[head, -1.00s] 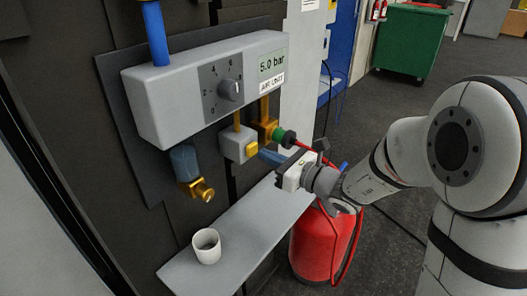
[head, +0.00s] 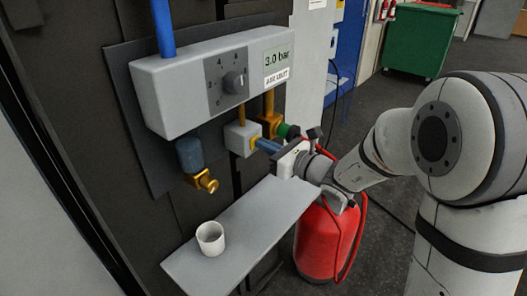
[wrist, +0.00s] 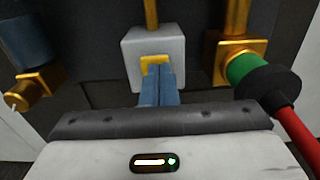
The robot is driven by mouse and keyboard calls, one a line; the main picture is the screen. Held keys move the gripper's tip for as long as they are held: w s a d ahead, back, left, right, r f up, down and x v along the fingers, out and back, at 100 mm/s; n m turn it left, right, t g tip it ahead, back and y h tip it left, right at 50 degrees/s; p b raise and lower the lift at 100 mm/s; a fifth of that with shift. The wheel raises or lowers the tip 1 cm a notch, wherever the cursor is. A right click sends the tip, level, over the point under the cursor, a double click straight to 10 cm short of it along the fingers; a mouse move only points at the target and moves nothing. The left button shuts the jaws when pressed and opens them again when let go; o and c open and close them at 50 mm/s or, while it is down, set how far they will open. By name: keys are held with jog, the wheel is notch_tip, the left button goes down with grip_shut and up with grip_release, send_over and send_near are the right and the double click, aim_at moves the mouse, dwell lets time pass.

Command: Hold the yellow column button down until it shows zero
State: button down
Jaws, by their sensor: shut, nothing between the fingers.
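The yellow button (wrist: 147,62) is on the front of a small pale block (wrist: 130,46) below the pressure unit (head: 180,98). The block (head: 236,140) also shows in the head view, where my fingers mostly hide the button. My gripper (wrist: 158,68) is shut, with blue fingers side by side and nothing between them. Its fingertips cover part of the button and appear to touch it; how far it is pushed in is hard to tell. The display (head: 278,60) on the unit reads 3.0 bar.
A brass fitting with a green connector (wrist: 250,70) and red hose is close to the right. A blue bowl (head: 188,154) with a brass outlet (head: 204,181) hangs left. Below are a grey shelf (head: 245,225), a white cup (head: 210,237) and a red tank (head: 318,240).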

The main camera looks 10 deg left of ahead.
jog(key=shift+a+r, duration=0.3)
jog(key=shift+a, duration=0.1)
jog(key=shift+s, duration=0.1)
dwell(1.8)
jog(key=shift+d, duration=0.15)
jog(key=b+v, duration=0.1)
jog(key=v, duration=1.3)
jog(key=shift+d+f, duration=0.2)
jog(key=shift+f, duration=0.1)
